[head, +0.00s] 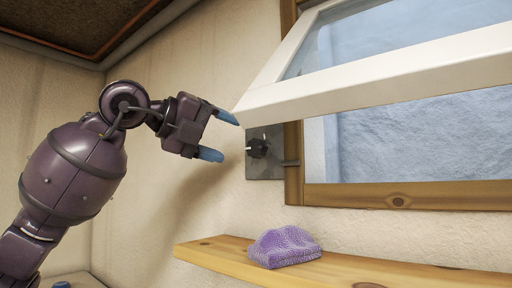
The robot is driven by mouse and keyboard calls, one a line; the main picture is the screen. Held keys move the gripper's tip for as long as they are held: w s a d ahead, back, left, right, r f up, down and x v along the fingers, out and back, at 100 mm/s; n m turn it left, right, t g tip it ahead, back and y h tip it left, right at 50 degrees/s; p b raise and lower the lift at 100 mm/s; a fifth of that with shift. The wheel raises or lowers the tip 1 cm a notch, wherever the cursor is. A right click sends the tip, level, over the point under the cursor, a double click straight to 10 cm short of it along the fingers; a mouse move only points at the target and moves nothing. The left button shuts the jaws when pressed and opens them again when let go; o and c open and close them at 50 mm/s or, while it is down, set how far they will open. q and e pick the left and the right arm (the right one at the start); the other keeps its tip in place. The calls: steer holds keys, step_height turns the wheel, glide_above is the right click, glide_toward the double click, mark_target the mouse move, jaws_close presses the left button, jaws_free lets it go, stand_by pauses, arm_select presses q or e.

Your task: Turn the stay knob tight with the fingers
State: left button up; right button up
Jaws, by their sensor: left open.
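The stay knob (257,148) is a small dark knob on a grey metal plate (264,170) fixed to the wall, just left of the wooden window frame. A short rod runs from the plate to the frame. My left gripper (224,136) comes in from the left with its two blue-tipped fingers spread apart, one above the other. It is empty. Its fingertips are left of the knob and appear apart from it; the exact depth gap is hard to judge. My right gripper is not in view.
A white window sash (370,88) is tilted open above and right of the knob, its lower left corner close to my upper finger. A wooden shelf (350,270) runs below, with a crumpled purple cloth (284,247) on it. The wall between knob and shelf is bare.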

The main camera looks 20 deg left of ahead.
mark_target(252, 147)
arm_select(q)
steer(key=p+x, duration=0.1)
steer(key=x, duration=0.5)
steer(key=shift+w+d, duration=0.15)
steer(key=shift+d, duration=0.05)
steer(key=shift+w+d+f, duration=0.15)
steer(key=shift+w+d, duration=0.1)
steer(key=shift+w, duration=0.15)
steer(key=shift+w+d, duration=0.1)
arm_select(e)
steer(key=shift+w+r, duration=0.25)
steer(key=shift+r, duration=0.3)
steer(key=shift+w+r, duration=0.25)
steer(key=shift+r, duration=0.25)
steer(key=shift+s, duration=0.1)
